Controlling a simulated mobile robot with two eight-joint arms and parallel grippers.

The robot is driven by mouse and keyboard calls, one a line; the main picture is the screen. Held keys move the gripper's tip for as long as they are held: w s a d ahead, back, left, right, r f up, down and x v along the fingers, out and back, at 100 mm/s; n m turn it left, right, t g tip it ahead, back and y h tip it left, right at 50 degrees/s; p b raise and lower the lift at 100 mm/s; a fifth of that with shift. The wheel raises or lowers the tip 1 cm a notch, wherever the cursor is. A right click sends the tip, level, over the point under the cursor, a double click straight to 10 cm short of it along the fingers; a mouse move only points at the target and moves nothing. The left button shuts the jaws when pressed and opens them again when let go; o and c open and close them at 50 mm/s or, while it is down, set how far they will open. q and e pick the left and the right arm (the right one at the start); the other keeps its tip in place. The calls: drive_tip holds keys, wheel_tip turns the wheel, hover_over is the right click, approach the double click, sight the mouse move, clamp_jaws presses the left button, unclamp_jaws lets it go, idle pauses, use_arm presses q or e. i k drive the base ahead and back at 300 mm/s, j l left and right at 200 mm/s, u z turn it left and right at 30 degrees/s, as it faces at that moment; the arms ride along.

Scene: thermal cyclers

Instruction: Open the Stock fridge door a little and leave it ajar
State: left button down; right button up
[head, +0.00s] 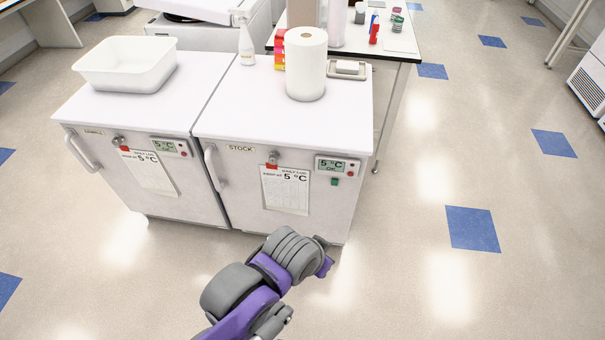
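The Stock fridge (245,190) is the right one of two white under-counter fridges, with a STOCK label (241,148) at the top of its door. Its door looks shut. A pale vertical bar handle (214,168) is at the door's left edge. A latch or lock knob (273,158) with a red tag, a paper log (286,190) and a display (331,165) reading 5 °C are on its front. A purple and grey arm of mine reaches up from the bottom in front of this fridge.
The SAMPLES fridge (110,172) adjoins on the left, with a white tub (127,64) on top. A paper roll (306,65), spray bottle (246,42) and small tray (347,69) stand on the Stock fridge. A bench (398,45) is behind. Floor in front and right is clear.

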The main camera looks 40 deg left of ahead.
sight(297, 194)
drive_tip(key=k+u, duration=0.15)
drive_tip(key=u, duration=1.35)
drive_tip(key=i+j, duration=0.25)
drive_tip(key=j, duration=0.15)
drive_tip(key=i+j+u, duration=0.1)
drive_tip(key=j, duration=0.25)
drive_tip(key=i+j, duration=0.35)
